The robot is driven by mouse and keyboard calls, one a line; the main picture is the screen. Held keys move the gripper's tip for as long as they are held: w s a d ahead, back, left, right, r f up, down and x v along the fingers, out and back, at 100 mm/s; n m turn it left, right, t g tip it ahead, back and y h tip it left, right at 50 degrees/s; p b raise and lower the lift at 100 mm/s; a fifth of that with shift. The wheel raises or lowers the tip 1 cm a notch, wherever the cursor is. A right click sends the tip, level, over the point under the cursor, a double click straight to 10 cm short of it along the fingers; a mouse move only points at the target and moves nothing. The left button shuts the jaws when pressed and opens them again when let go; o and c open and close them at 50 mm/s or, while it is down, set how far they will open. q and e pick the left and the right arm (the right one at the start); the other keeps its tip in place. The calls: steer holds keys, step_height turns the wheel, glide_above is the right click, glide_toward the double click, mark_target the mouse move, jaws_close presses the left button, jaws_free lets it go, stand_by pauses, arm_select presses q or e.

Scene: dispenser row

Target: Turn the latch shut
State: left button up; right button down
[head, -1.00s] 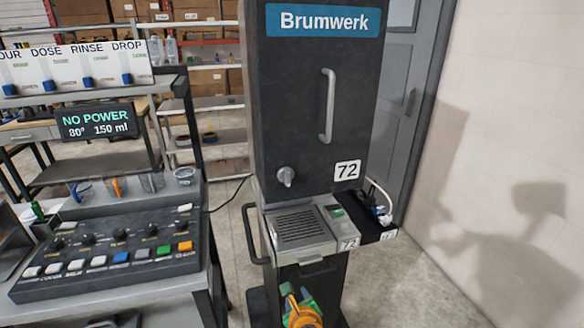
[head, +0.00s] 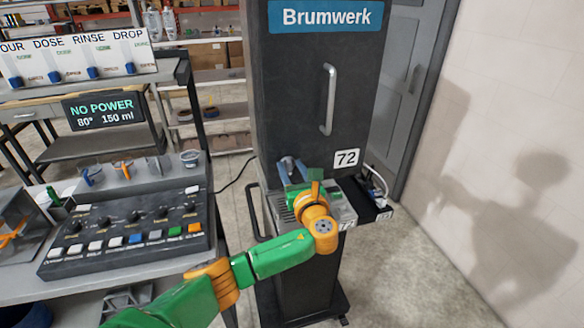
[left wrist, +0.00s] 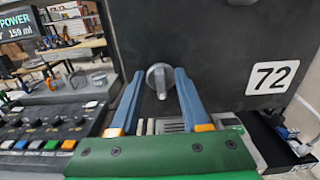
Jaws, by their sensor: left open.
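The latch is a grey knob (left wrist: 159,78) low on the front of the dark Brumwerk cabinet (head: 290,110). In the left wrist view its grip bar stands roughly upright, and it shows between my two blue fingers. My left gripper (left wrist: 158,82) is open, with one finger on each side of the knob; I cannot tell whether either touches it. In the head view my left gripper (head: 289,165) is at the lower front of the cabinet and hides the knob. My right gripper does not show.
A door handle (head: 328,100) stands out above the gripper. A metal drip grate (head: 281,205) lies below it. A control panel (head: 130,230) with knobs and buttons stands on the left bench, with a "NO POWER" display (head: 104,109) behind. The floor at right is clear.

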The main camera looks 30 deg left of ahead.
arm_select(q)
jaws_close()
steer(key=n, duration=0.3)
steer(key=shift+s+f+b, duration=0.15)
steer(key=shift+s+b, duration=0.05)
steer(key=shift+b, duration=0.15)
steer(key=n+b, duration=0.1)
steer(key=n, duration=0.2)
steer(key=shift+s+a+f, duration=0.1)
steer(key=shift+a, duration=0.05)
steer(key=shift+s+a+f+n+b, duration=0.15)
steer(key=shift+n+b, duration=1.05)
steer(key=shift+n, duration=0.75)
steer(key=shift+f+n+b, duration=0.1)
steer(key=shift+n+b, duration=1.15)
steer(key=shift+n, duration=0.75)
steer(key=shift+s+a+f+n+b, duration=0.15)
steer(key=shift+n+b, duration=1.05)
steer(key=shift+n, duration=0.75)
steer(key=shift+w+d, duration=0.1)
